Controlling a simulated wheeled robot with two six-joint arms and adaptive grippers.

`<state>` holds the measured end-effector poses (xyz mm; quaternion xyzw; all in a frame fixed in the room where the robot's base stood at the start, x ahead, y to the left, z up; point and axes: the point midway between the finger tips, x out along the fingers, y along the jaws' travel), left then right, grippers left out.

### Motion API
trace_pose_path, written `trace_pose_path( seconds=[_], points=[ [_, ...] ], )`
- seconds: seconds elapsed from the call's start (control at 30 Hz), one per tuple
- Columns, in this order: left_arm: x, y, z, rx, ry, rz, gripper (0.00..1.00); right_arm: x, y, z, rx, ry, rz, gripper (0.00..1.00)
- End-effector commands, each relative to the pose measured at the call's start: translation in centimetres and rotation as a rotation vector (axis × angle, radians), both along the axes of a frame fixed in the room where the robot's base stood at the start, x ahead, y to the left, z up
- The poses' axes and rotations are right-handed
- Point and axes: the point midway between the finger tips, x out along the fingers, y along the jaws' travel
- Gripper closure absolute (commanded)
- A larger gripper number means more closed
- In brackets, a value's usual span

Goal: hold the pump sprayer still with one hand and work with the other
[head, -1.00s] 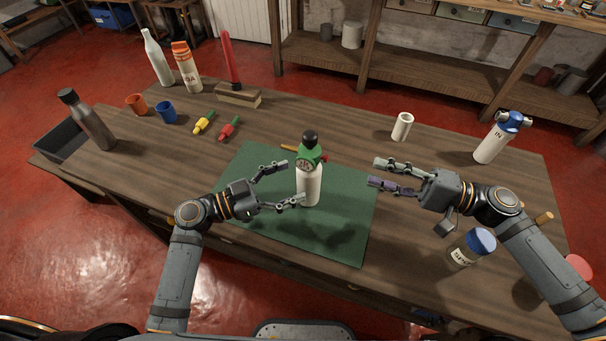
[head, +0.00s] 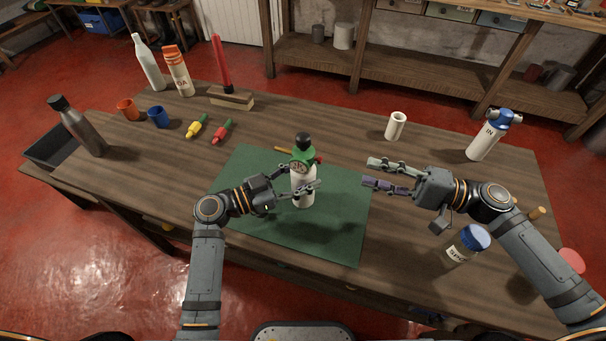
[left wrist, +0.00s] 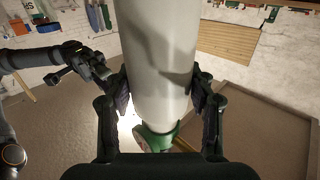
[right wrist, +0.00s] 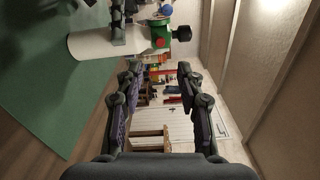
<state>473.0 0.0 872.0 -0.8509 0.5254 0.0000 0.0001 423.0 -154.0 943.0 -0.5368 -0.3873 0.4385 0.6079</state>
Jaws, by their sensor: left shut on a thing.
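The pump sprayer (head: 302,188) stands upright on the green mat (head: 335,215). It has a white body, a green collar with a gauge, and a black knob on top. My left gripper (head: 301,188) is shut on its white body from the left. The left wrist view shows the body (left wrist: 160,60) between both fingers, with the green collar low in the picture. My right gripper (head: 378,175) is open and empty, to the right of the sprayer and apart from it. The right wrist view shows the sprayer (right wrist: 98,45) beyond its spread fingers (right wrist: 158,70).
A white cup (head: 395,126) and a blue-topped canister (head: 487,137) stand at the right. A blue-lidded jar (head: 467,245) is near my right arm. The mat's front is clear.

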Motion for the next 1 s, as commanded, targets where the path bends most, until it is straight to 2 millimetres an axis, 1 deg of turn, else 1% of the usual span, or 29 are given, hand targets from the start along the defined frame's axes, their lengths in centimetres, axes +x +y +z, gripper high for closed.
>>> trace_pose_path(
  seconds=[0.03, 0.2, 0.27, 0.4, 0.5, 1.0],
  points=[
    [-0.01, 0.00, -0.02, 0.000, 0.000, 0.000, 0.70, 0.00, 0.00, 0.00, 0.000, 0.000, 0.000, 0.62],
    [-0.02, 0.01, -0.03, 0.000, 0.000, 0.000, 0.93, 0.00, 0.00, 0.00, 0.000, 0.000, 0.000, 0.62],
    [-0.03, 0.01, -0.03, 0.001, 0.000, 0.000, 0.94, 0.00, 0.00, 0.00, 0.000, 0.000, 0.000, 0.69],
    [-0.03, 0.01, -0.04, 0.001, 0.000, -0.001, 0.94, 0.00, 0.00, 0.00, 0.000, 0.000, 0.000, 0.88],
    [-0.03, 0.01, -0.04, 0.001, 0.000, -0.001, 0.94, 0.00, 0.00, 0.00, 0.000, 0.000, 0.000, 1.00],
    [-0.03, 0.01, -0.05, 0.001, 0.000, -0.001, 0.94, 0.00, 0.00, 0.00, 0.000, 0.000, 0.000, 1.00]
  ],
)
